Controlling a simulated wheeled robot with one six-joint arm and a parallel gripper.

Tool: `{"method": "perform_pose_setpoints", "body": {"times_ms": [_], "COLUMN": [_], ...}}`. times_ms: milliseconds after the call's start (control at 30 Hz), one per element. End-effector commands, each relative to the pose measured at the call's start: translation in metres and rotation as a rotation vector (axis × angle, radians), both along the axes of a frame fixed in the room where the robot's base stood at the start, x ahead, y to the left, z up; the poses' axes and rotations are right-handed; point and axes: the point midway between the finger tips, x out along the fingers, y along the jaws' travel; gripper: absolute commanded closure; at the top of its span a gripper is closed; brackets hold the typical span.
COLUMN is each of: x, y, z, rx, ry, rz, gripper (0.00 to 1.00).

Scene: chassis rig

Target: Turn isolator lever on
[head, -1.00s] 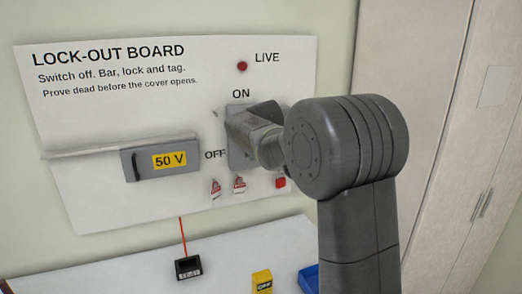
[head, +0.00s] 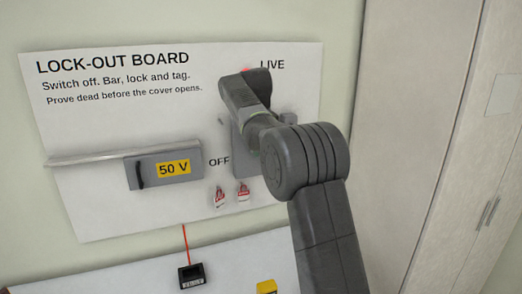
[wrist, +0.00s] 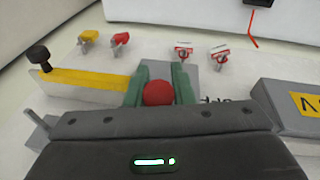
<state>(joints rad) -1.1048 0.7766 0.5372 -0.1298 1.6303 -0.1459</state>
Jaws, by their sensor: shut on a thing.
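The isolator lever's red knob (wrist: 158,93) sits between the green fingers of my gripper (wrist: 161,80) in the wrist view, and the gripper is shut on it. The rest of the lever is hidden by the gripper. The grey isolator plate (head: 242,155) shows partly behind my arm in the head view. My wrist reaches up over the place of the ON label, which it covers. The OFF label (head: 219,161) is visible left of the plate.
A grey 50 V cover (head: 165,168) is left of the isolator. A yellow bar (wrist: 90,82) with a black knob lies beside the gripper in the wrist view. Red-and-white tags (head: 243,191) hang below the plate. A black meter (head: 191,276) is on the bench.

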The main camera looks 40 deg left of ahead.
Motion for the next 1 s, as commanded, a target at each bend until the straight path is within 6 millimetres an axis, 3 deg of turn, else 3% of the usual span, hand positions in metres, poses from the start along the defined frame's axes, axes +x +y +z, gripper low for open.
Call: {"method": "perform_pose_setpoints", "body": {"times_ms": [600,633,733,1000], "x": [0.0006,0.0006,0.0006,0.0006], "y": [0.0016,0.0016,0.0015,0.0013], "z": [0.0019,0.0019,0.0017,0.0022], "rx": [-0.020,-0.020,-0.021,-0.021], "ry": [0.011,0.011,0.011,0.011], "rz": [0.000,0.000,0.000,0.000], "gripper": [1.00,0.75,0.57,0.57]}}
